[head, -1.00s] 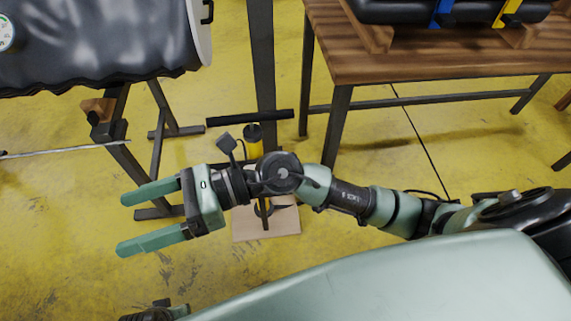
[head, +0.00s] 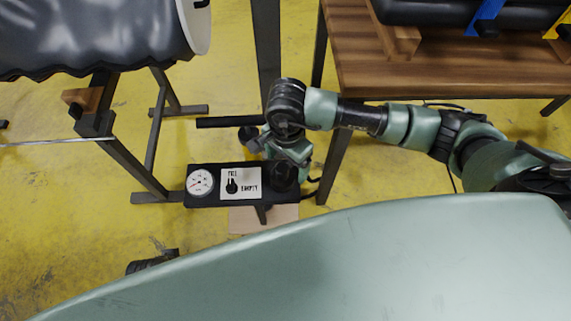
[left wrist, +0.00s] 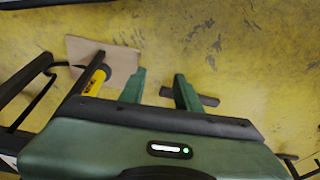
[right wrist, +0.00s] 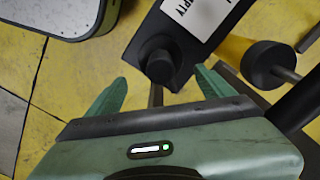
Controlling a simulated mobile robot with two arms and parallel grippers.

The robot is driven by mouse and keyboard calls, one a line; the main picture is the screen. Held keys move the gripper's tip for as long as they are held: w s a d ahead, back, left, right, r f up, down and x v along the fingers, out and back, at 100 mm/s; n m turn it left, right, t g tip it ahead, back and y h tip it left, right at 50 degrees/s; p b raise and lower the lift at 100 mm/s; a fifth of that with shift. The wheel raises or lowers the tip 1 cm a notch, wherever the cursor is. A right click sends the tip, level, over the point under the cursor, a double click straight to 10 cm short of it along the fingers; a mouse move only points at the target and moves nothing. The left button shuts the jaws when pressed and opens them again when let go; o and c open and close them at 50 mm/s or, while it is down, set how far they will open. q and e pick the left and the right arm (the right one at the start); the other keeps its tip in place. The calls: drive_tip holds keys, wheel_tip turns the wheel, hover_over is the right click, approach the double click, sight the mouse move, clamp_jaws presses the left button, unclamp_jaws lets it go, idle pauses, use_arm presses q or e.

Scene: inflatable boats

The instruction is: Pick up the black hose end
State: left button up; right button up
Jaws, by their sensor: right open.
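A short black cylindrical piece (right wrist: 158,62), which looks like the hose end, sits at the end of the black gauge panel in the right wrist view. A thin dark stem runs from it toward my palm. My right gripper (right wrist: 160,76) is open, with a finger on either side of it; I cannot tell whether they touch it. In the head view my right gripper (head: 287,150) points down at the panel's right end, its fingertips hidden. My left gripper (left wrist: 159,76) is open and empty above the yellow floor in the left wrist view.
The black gauge panel (head: 214,198) has a dial and a FULL/EMPTY label. A yellow and black cylinder (right wrist: 240,52) stands beside it. A wooden table (head: 440,70) is at right, a grey inflated tube (head: 90,35) on trestles at left.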

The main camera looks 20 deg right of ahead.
sight(283, 177)
drive_tip(key=f, duration=0.3)
drive_tip(key=a+f+b, duration=0.1)
drive_tip(key=f, duration=0.1)
drive_tip(key=shift+s+f, duration=0.15)
drive_tip(key=shift+f, duration=0.55)
drive_tip(key=c, duration=1.4)
use_arm(q)
wheel_tip(283, 177, up, 4)
drive_tip(key=shift+w+f, duration=0.1)
use_arm(e)
drive_tip(key=shift+c, duration=0.2)
drive_tip(key=shift+r, duration=0.15)
